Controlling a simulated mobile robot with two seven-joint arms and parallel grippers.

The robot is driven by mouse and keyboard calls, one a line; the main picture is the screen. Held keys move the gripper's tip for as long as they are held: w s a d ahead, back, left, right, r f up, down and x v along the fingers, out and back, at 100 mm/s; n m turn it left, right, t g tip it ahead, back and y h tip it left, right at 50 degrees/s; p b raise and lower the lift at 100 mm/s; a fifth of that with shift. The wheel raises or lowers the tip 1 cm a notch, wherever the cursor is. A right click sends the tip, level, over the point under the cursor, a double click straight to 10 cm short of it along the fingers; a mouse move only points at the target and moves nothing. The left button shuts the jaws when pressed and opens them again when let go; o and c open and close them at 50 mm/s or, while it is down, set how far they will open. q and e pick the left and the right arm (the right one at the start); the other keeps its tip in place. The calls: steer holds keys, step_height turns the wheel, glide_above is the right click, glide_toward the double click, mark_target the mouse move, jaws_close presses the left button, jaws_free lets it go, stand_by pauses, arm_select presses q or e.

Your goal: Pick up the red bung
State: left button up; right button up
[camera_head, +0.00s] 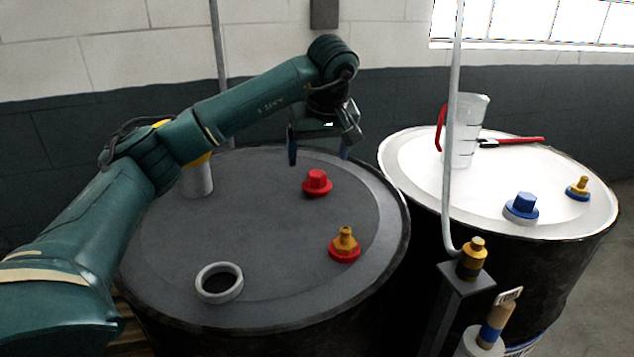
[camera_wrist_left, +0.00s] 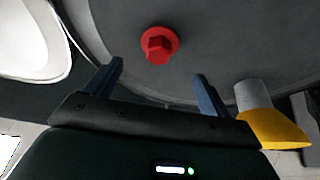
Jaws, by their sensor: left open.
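The red bung (camera_head: 317,182) stands upright on the dark grey drum lid (camera_head: 190,240), toward its far right part. It has a faceted head on a round flange. My left gripper (camera_head: 319,158) is open and empty above and behind the bung, with its fingers pointing down. In the left wrist view the bung (camera_wrist_left: 159,44) shows beyond the two blue fingertips (camera_wrist_left: 157,72), roughly centred between them and apart from both. My right gripper is not in view.
The grey lid also carries a brass fitting on a red base (camera_head: 345,246), a grey ring (camera_head: 219,283) and a grey cylinder (camera_head: 197,180). A white drum (camera_head: 480,205) with a jug (camera_head: 466,130) and blue bung (camera_head: 523,207) stands right. A grey pipe (camera_head: 450,130) rises between the drums.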

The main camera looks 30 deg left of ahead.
mark_target(317, 173)
arm_select(q)
steer(key=p+x, duration=0.1)
steer(key=x, duration=0.6)
steer(key=shift+w+d+f, duration=0.1)
steer(key=shift+f, duration=0.1)
steer(key=shift+c, duration=0.2)
steer(key=c, duration=1)
